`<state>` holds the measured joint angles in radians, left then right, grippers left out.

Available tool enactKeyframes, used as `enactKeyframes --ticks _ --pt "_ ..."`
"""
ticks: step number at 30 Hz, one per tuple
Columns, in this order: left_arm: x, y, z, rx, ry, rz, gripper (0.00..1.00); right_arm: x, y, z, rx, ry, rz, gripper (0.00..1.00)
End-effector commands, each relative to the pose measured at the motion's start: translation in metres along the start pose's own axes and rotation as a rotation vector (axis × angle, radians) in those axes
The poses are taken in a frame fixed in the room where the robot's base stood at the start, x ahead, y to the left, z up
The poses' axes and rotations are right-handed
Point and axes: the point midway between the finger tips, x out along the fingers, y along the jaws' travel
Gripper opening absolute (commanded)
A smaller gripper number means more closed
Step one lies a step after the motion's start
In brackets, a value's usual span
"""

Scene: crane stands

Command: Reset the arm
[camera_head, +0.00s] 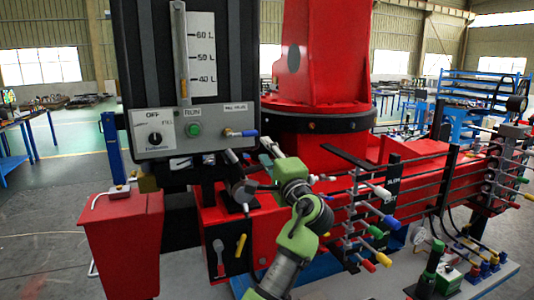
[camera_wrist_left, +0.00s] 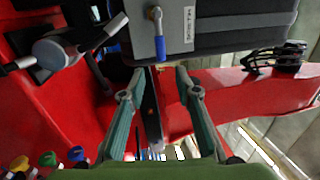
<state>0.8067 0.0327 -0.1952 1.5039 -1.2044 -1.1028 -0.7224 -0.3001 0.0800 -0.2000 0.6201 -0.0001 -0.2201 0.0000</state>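My left arm comes up from the bottom middle of the head view, with green and grey links. Its left gripper (camera_head: 267,168) is at the crane's red body, just below and right of the control box (camera_head: 205,135). In the left wrist view the two teal fingers of the left gripper (camera_wrist_left: 160,72) are apart, with nothing held between them. A dark upright plate (camera_wrist_left: 151,110) shows in the gap beyond them. The blue-tipped lever (camera_wrist_left: 157,32) on the grey box is ahead of the fingers, apart from them. My right gripper is not in view.
The control box has an OFF knob (camera_head: 155,139), a green button (camera_head: 194,130) and a blue-tipped lever (camera_head: 241,133). Levers with coloured knobs (camera_head: 376,232) stand right of my arm. A red bin (camera_head: 121,240) is at left.

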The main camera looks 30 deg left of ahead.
Motion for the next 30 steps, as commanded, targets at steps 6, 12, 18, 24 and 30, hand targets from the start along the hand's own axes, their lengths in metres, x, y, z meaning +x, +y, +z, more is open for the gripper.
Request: enactKeyframes --ticks 6,12,18,24,30 --pt "0.000 0.000 0.000 0.000 0.000 0.000 0.30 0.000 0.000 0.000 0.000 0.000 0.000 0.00" --pt "0.000 0.003 0.000 -0.003 0.002 0.004 0.30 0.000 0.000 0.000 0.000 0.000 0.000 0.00" --pt "-0.022 0.074 0.009 -0.081 0.035 0.137 0.30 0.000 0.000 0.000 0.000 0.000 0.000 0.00" --pt "-0.090 0.204 0.038 -0.255 0.069 0.436 0.30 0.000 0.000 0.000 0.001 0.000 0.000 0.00" --pt "-0.189 0.312 0.084 -0.415 0.046 0.770 0.30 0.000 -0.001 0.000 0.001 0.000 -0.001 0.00"
